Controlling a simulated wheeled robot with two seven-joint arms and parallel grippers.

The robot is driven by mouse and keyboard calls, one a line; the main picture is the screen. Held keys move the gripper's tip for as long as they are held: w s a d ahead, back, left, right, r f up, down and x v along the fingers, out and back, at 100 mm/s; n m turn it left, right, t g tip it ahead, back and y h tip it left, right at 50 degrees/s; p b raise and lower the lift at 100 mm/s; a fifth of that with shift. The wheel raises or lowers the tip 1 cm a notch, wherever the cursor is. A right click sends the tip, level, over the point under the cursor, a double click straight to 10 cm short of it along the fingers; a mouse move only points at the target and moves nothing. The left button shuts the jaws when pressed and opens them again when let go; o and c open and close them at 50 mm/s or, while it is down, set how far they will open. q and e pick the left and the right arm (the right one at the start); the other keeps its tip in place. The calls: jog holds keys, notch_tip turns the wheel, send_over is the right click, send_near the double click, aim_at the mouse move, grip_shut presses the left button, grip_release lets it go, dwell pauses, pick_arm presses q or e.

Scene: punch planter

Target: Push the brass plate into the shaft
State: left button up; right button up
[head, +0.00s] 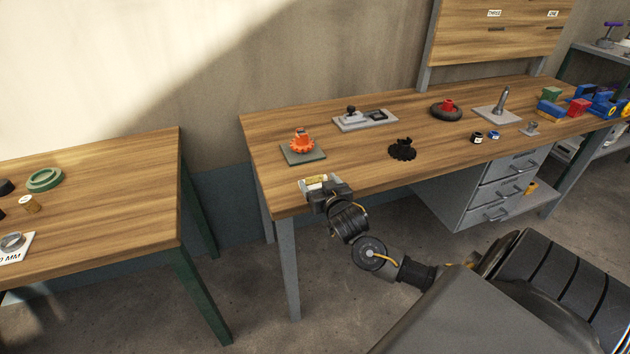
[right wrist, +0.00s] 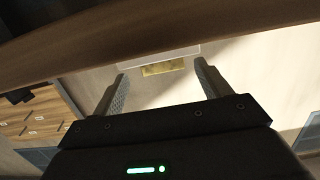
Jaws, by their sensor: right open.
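The brass plate (head: 317,179) shows as a small yellow strip at a pale grey block (head: 306,184) at the near left edge of the middle workbench. In the right wrist view the brass plate (right wrist: 163,68) lies ahead of the fingertips, between their lines, against the pale block (right wrist: 180,53). My right gripper (head: 322,190) is open and empty, just in front of the block at the bench edge; its two fingers also show in the right wrist view (right wrist: 160,72). I cannot make out a shaft opening at the plate. My left gripper is out of view.
An orange gear (head: 301,143) on a grey plate stands behind the block. A black gear (head: 402,149), a grey fixture (head: 365,119) and an upright metal pin (head: 502,101) are farther right. The bench top (head: 360,160) between is mostly clear. A second table (head: 110,200) stands left across a gap.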

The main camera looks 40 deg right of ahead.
aim_at(315, 179)
jog(key=shift+w+r, duration=0.1)
jog(key=shift+w, duration=0.25)
jog(key=p+x, duration=0.1)
jog(key=x, duration=0.3)
jog(key=shift+w, duration=0.3)
jog(key=c, duration=1.1)
